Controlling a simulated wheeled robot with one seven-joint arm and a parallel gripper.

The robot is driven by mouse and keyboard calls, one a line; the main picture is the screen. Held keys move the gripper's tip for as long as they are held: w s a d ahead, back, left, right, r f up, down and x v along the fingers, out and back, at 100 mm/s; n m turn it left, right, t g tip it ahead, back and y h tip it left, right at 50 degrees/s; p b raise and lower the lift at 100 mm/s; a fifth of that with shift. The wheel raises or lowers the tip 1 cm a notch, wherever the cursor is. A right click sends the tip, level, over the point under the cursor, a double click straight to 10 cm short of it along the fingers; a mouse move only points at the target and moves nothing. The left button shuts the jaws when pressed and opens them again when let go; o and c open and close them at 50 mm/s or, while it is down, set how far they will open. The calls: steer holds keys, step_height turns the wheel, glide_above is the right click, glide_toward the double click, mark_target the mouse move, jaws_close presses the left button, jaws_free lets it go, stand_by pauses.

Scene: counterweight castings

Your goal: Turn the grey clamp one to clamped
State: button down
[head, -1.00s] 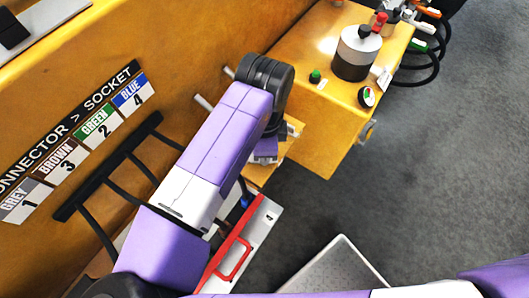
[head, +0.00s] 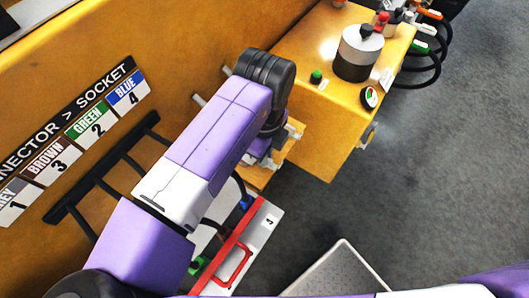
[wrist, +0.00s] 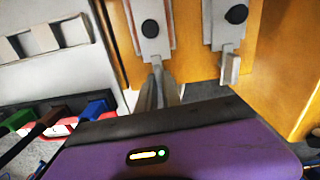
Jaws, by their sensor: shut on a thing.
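Two grey clamps show in the wrist view, each a plate with a black round knob. The left clamp (wrist: 150,28) stands straight ahead of my gripper (wrist: 158,92), whose fingers are shut on its lower lever. The right clamp (wrist: 236,14) is free, and its lever end (wrist: 231,68) hangs down. I cannot read a number on either clamp. In the head view my purple arm covers most of the clamps and my gripper. The sign (head: 72,140) pairs grey with 1, brown with 3, green with 2 and blue with 4.
Green, brown and blue connectors (wrist: 60,116) sit at the left in the wrist view. A red-handled panel (head: 240,250) lies below my arm. A yellow block (head: 320,105) carries a grey and black cylinder (head: 357,52). The grey floor (head: 440,190) at right is open.

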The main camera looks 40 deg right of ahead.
stand_by(0.3)
steer(key=c, duration=1.5)
jaws_free()
steer(key=shift+r, duration=0.1)
step_height(320, 180, up, 8)
steer(key=shift+f, duration=0.15)
